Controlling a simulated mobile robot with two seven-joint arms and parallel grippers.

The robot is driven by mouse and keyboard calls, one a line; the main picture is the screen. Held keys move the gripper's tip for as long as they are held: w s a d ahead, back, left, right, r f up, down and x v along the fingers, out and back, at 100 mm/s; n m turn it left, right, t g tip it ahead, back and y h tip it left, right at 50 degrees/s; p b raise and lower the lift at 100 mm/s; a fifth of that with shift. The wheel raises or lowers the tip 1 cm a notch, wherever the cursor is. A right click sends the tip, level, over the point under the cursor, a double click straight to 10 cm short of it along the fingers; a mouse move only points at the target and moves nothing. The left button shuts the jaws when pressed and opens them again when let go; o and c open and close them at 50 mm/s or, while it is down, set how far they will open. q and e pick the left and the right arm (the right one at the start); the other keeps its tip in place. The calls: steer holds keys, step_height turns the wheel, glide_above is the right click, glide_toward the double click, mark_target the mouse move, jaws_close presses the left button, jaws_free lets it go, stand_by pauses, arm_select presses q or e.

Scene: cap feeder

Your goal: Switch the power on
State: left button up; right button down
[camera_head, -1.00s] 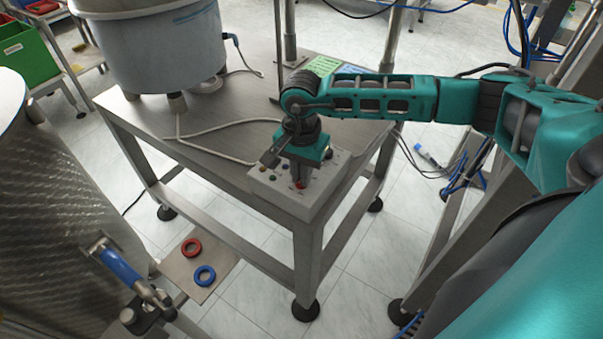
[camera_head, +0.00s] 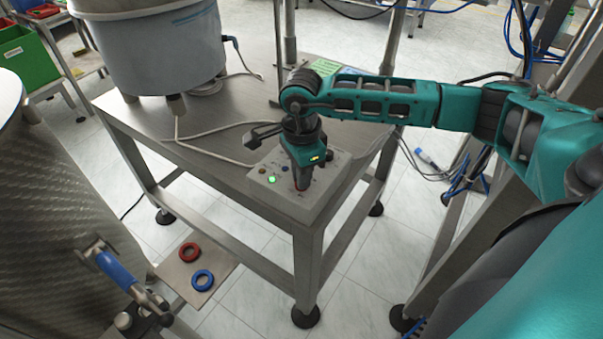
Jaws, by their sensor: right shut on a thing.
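The grey control box (camera_head: 315,199) sits at the front right corner of the steel table. Its top carries several small buttons and lamps, and a green lamp (camera_head: 271,180) glows at its left side. My right gripper (camera_head: 301,183) points down onto the box and is shut on a red switch (camera_head: 302,189), which is mostly hidden by the fingers. My left gripper is not in view.
A large grey feeder bowl (camera_head: 150,50) stands on the steel table (camera_head: 215,125), with a cable running across the top. A red ring (camera_head: 189,252) and a blue ring (camera_head: 203,280) lie on a low plate. A steel drum with a blue handle (camera_head: 118,271) is at left.

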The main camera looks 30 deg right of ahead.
steer(key=shift+w+r, duration=0.1)
stand_by(0.3)
steer(key=c, duration=1.2)
jaws_free()
step_height(320, 180, up, 13)
steer(key=shift+p, duration=0.3)
